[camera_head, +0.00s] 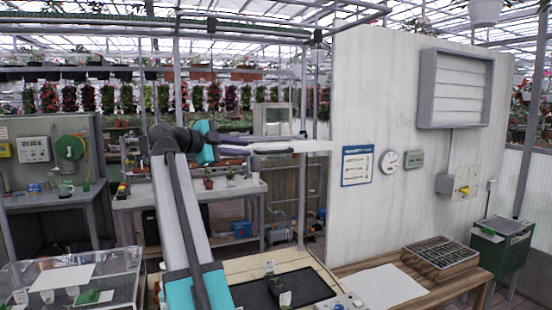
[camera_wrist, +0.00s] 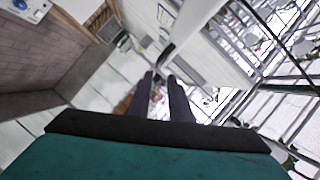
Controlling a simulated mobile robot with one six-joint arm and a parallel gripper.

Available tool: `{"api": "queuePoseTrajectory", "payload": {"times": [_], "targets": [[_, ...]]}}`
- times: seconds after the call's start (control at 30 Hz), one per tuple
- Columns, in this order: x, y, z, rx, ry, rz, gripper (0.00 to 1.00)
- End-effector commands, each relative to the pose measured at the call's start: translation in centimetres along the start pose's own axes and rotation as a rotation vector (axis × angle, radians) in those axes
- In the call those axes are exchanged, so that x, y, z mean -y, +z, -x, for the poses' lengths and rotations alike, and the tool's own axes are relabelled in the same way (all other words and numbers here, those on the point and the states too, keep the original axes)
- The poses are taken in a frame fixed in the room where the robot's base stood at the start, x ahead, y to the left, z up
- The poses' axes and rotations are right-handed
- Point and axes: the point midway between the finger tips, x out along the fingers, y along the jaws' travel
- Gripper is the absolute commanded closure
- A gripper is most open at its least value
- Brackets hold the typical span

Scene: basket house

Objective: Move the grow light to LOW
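A small white control box (camera_head: 345,304) with a blue knob sits at the bench's front edge, cut off at the bottom of the head view. A similar white box (camera_wrist: 24,8) is in the top left corner of the wrist view. Any setting marks are too small to read. A flat white panel (camera_head: 318,146) stands out level above the bench; I cannot tell surely if it is the grow light. My gripper (camera_head: 295,144) is raised near this panel, far above the control box. In the wrist view its two dark fingers (camera_wrist: 161,77) are apart with nothing between them.
A black tray (camera_head: 300,284) with small labelled pots lies on the bench. A seedling tray (camera_head: 440,255) and white sheet (camera_head: 385,288) lie on a wooden table. A yellow-handled switch (camera_head: 463,190) is on the white wall. A clear-sided case (camera_head: 120,270) stands at the lower left.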

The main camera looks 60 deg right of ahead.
Motion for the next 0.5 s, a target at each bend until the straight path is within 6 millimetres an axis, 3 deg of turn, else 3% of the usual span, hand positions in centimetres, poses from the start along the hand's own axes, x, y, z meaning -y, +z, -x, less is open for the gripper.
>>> {"api": "queuePoseTrajectory", "payload": {"times": [0.5], "targets": [[-0.1, -1.0, -2.3, -0.018, 0.012, -0.004, 0.81]]}}
